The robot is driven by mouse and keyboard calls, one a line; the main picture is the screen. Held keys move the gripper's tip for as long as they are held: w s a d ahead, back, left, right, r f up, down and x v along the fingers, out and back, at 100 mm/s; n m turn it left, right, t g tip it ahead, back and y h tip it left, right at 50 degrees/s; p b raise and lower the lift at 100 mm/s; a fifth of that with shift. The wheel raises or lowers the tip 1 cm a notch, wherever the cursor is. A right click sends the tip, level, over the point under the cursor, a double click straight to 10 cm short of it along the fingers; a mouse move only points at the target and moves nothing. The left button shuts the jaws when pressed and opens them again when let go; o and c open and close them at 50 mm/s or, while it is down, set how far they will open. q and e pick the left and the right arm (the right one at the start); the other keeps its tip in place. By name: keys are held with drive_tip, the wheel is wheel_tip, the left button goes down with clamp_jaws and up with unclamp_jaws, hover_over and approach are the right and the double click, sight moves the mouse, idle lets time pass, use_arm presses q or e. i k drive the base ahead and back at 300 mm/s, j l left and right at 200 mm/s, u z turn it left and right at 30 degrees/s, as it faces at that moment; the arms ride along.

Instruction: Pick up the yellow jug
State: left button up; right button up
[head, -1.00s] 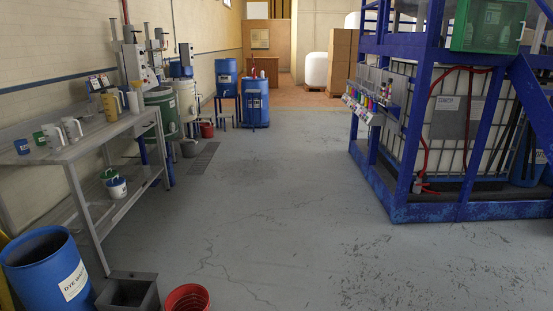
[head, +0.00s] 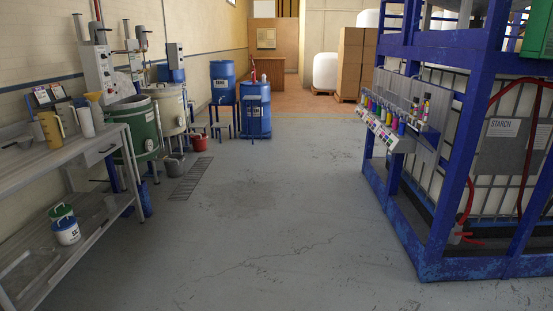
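The yellow jug (head: 51,129) stands upright on the top of the grey metal bench (head: 22,178) at the left of the head view. A yellow funnel-like piece (head: 93,97) shows just behind and to the right of it. White jugs (head: 85,122) stand close to its right. Neither of my grippers is in the head view.
Buckets (head: 65,231) sit on the bench's lower shelf. A green drum (head: 136,126) and a pale drum (head: 167,107) stand beyond the bench. A blue frame (head: 445,190) with a tank fills the right. The middle floor (head: 250,215) is clear.

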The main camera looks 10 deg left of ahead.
sight(47, 120)
drive_tip(key=i+u, duration=0.2)
drive_tip(key=i, duration=0.25)
drive_tip(key=i+u, duration=0.15)
drive_tip(key=i, duration=0.35)
drive_tip(key=i+l+u, duration=0.2)
drive_tip(key=i, duration=0.25)
drive_tip(key=i+u, duration=0.2)
drive_tip(key=i, duration=0.25)
drive_tip(key=i+l+u, duration=0.15)
drive_tip(key=i, duration=0.3)
drive_tip(key=l, duration=0.1)
